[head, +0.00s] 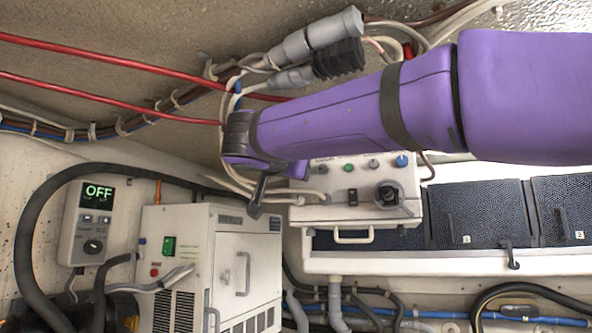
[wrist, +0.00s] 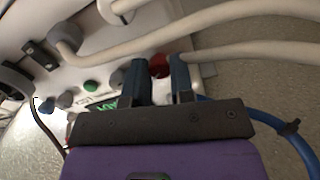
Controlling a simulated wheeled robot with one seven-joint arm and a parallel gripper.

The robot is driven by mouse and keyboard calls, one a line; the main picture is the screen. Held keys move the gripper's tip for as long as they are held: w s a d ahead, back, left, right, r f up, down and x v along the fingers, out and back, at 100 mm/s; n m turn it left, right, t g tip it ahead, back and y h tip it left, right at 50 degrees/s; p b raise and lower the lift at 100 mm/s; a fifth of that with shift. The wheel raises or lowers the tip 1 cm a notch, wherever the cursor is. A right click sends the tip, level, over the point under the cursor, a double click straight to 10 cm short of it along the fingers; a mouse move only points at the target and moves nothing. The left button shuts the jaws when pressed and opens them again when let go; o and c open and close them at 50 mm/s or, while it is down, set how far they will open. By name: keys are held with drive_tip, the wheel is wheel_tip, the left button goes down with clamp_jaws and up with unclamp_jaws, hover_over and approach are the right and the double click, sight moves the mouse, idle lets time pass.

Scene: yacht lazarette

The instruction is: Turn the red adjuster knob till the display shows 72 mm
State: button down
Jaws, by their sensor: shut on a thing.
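The red adjuster knob (wrist: 159,65) shows in the wrist view on a pale panel, between the two blue fingers of my gripper (wrist: 162,80). My gripper is shut on it. A green-lit display (wrist: 107,106) shows beside the left finger, partly hidden by the gripper, and I cannot read its digits. In the head view my purple arm reaches across to the white control box (head: 376,210) and hides the red knob and my fingertips.
Green (head: 347,168) and blue (head: 402,161) knobs and a black joystick (head: 388,196) are on the same box. Thick pale hoses (wrist: 240,50) run close past the fingers. Red cables (head: 110,98) cross behind.

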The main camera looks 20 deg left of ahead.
drive_tip(key=c, duration=1)
unclamp_jaws()
drive_tip(key=shift+s, duration=0.1)
drive_tip(key=s, duration=0.7)
drive_tip(key=s+a, duration=0.1)
drive_tip(key=s, duration=0.2)
drive_tip(key=shift+s, duration=0.35)
drive_tip(key=shift+s, duration=0.1)
